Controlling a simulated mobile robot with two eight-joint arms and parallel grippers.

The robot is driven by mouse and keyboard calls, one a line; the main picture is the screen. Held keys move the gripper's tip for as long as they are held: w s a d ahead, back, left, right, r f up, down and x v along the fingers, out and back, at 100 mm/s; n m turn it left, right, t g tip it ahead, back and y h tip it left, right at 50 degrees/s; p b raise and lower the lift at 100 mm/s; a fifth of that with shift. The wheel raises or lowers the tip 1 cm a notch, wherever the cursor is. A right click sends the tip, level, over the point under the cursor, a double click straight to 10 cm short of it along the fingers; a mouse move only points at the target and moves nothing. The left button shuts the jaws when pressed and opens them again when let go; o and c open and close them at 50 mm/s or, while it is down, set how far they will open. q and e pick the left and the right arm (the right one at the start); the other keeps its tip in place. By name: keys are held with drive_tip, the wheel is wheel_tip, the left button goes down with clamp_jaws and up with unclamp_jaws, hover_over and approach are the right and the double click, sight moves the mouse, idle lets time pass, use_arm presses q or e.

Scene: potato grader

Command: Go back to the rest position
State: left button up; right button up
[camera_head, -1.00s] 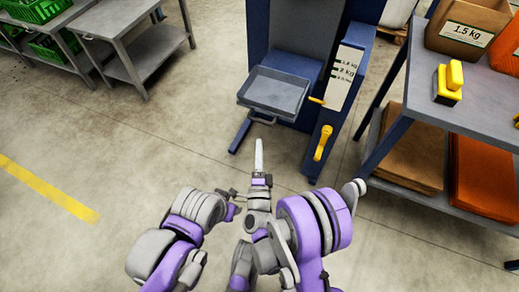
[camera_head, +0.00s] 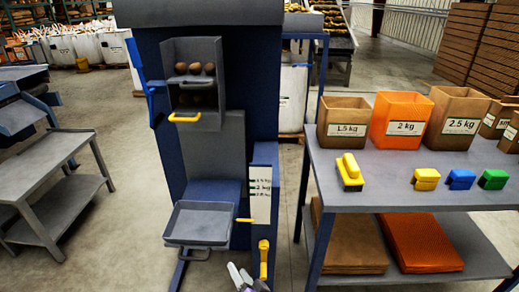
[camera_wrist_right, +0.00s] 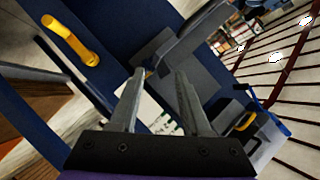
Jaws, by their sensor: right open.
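My right gripper (camera_head: 240,277) shows at the bottom of the head view, in front of the blue grader machine (camera_head: 262,95). In the right wrist view its two fingers (camera_wrist_right: 158,100) are apart with nothing between them. The grader's grey tray (camera_head: 200,222) is above and left of the gripper in the head view. A yellow handle (camera_head: 263,258) is just right of the gripper, and it also shows in the right wrist view (camera_wrist_right: 72,40). My left gripper is not in view.
A grey table (camera_head: 420,180) at the right holds the 1.5 kg box (camera_head: 343,122), 2 kg box (camera_head: 401,120) and 2.5 kg box (camera_head: 456,118), plus several coloured tools. A grey bench (camera_head: 45,165) stands at the left. Floor between bench and grader is clear.

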drive_tip(key=s+d+f+n+g+h, duration=0.2)
drive_tip(key=s+d+n+g+h, duration=0.55)
drive_tip(key=s+d, duration=1.7)
use_arm(q)
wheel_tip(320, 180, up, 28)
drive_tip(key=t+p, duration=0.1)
drive_tip(key=p, duration=2.4)
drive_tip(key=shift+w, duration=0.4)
use_arm(e)
wheel_tip(320, 180, up, 29)
drive_tip(key=w+a+m+y, duration=0.1)
drive_tip(key=m, duration=0.1)
drive_tip(key=shift+w+a+f, duration=0.15)
drive_tip(key=shift+f, duration=0.05)
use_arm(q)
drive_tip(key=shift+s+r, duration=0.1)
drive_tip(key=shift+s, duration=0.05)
use_arm(e)
drive_tip(key=shift+m, duration=0.25)
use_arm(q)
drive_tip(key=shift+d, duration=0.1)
